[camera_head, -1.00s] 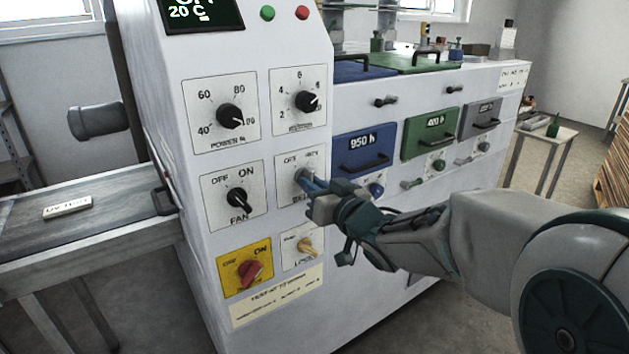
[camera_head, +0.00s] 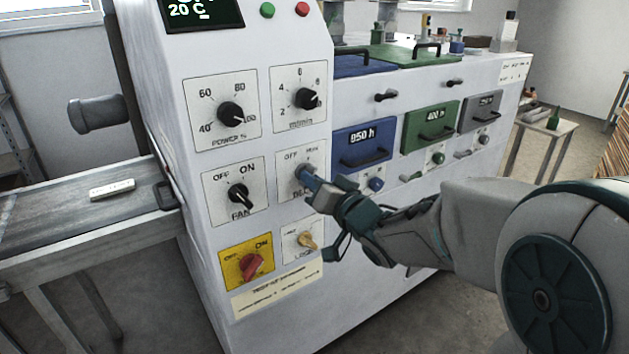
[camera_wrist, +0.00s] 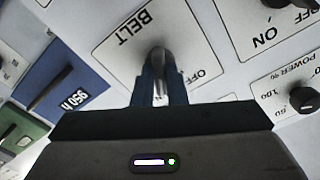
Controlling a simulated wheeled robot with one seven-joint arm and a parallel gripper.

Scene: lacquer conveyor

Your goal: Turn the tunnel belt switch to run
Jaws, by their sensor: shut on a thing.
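The belt switch (camera_wrist: 158,58) is a grey knob on a white plate marked BELT (camera_wrist: 122,33), with OFF on one side and a second word, partly covered, on the other. In the head view the belt plate (camera_head: 291,171) is on the white panel, right of the fan switch. My gripper (camera_head: 308,176) reaches in from the right, and its blue fingers are closed around the knob. In the wrist view the fingers (camera_wrist: 160,82) stand on both sides of the knob. They hide part of it, so its exact pointing is hard to read.
The fan switch (camera_head: 239,194), power knob (camera_head: 232,114), red switch on yellow (camera_head: 250,267) and lock key (camera_head: 307,240) sit close around on the panel. Blue (camera_head: 362,150) and green (camera_head: 430,130) drawers are to the right. A conveyor (camera_head: 60,225) carrying a pale block (camera_head: 112,189) is left.

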